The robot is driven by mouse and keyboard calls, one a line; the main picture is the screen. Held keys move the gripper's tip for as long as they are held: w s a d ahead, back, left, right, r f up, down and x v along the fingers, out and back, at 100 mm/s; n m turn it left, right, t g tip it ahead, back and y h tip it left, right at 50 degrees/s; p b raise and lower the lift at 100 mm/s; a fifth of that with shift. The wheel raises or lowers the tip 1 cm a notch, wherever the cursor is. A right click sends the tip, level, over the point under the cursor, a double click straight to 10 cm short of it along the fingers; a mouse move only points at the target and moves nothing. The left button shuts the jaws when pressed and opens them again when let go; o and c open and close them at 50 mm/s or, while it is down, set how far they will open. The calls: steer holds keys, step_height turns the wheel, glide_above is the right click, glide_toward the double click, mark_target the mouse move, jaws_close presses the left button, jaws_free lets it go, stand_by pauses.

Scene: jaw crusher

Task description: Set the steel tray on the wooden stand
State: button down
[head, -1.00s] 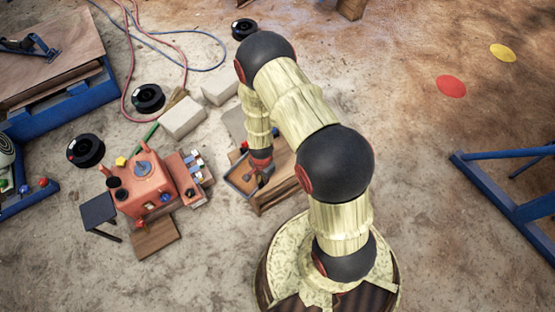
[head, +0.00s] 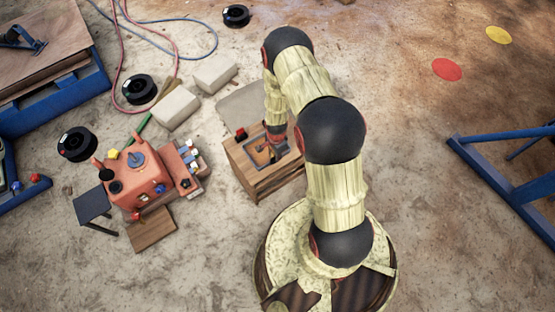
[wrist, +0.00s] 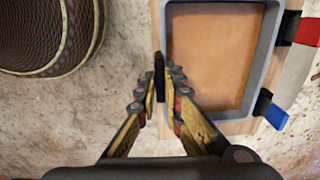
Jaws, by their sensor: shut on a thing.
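The steel tray (wrist: 255,65) has a grey rim and a brown-orange floor. In the wrist view my gripper (wrist: 167,82) is shut on its left wall. In the head view the tray (head: 260,154) lies over the top of the wooden stand (head: 280,182), partly hidden by my arm. The stand's wood (wrist: 157,30) shows along the tray's left side in the wrist view. The tray looks about level; I cannot tell whether it touches the stand. My gripper (head: 275,145) is mostly hidden at the arm's end in the head view.
Red and blue tipped black pieces (wrist: 270,108) sit beside the tray's right rim. An orange crusher machine (head: 140,178) stands left of the stand, with clear floor between. Pale blocks (head: 175,108) and a grey slab (head: 240,103) lie behind. A blue frame (head: 500,190) stands at right.

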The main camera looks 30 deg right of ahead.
steer(key=shift+w+d+f+b, duration=0.2)
steer(key=shift+w+d+f, duration=0.15)
steer(key=shift+f, duration=0.2)
steer(key=shift+w+d+f+b, duration=0.2)
steer(key=shift+d+f, duration=0.25)
steer(key=shift+f, duration=0.05)
steer(key=shift+f+b, duration=0.85)
steer(key=shift+f, duration=0.7)
steer(key=shift+f, duration=0.15)
steer(key=c, duration=1.9)
jaws_free()
